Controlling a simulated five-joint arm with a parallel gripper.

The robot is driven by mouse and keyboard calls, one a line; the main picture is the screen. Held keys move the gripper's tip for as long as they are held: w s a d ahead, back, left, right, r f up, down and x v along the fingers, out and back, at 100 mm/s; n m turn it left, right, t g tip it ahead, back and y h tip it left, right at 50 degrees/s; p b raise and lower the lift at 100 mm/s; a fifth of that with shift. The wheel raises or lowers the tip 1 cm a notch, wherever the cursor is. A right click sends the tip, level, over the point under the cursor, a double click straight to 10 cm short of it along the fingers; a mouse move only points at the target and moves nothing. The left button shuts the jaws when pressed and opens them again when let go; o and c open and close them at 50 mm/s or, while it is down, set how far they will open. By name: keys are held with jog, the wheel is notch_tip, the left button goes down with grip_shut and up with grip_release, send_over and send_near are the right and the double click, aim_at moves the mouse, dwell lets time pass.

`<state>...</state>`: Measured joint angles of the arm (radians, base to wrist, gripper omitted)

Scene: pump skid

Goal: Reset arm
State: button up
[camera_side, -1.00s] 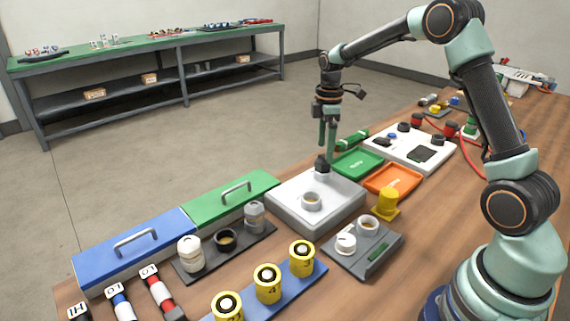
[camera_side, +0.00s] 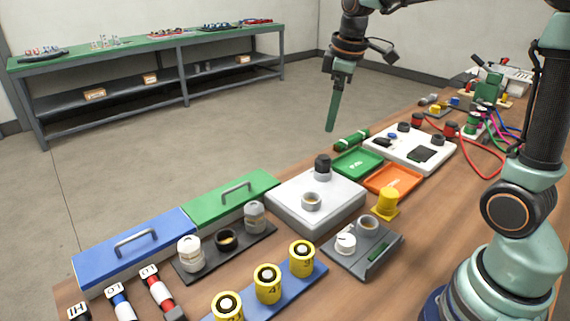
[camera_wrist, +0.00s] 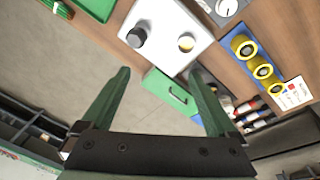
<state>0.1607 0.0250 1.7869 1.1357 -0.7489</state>
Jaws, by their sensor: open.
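My gripper (camera_side: 331,112) hangs in the air above and beyond the far edge of the workbench in the side view, fingers pointing down. In the wrist view my gripper (camera_wrist: 162,95) has its two green fingers spread apart with nothing between them. The white block (camera_wrist: 165,60) also shows in the wrist view, apart from the fingers.
A green tray (camera_side: 352,168) and an orange tray (camera_side: 410,181) lie right of the block. A blue lidded box (camera_side: 110,262) and a green lidded box (camera_side: 205,211) line the far edge. Yellow cylinders stand on a blue strip (camera_side: 308,281). The space around my gripper is clear.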

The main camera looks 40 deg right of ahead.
jog(key=s+a+m+t, duration=0.1)
jog(key=s+a+m, duration=0.2)
jog(key=s, duration=0.3)
jog(key=s+a+f+m+t, duration=0.1)
jog(key=s+a+m+t, duration=0.1)
jog(key=s, duration=0.4)
jog(key=shift+a+f+m, duration=0.15)
jog(key=shift+a+m, duration=0.65)
jog(key=shift+m, duration=0.1)
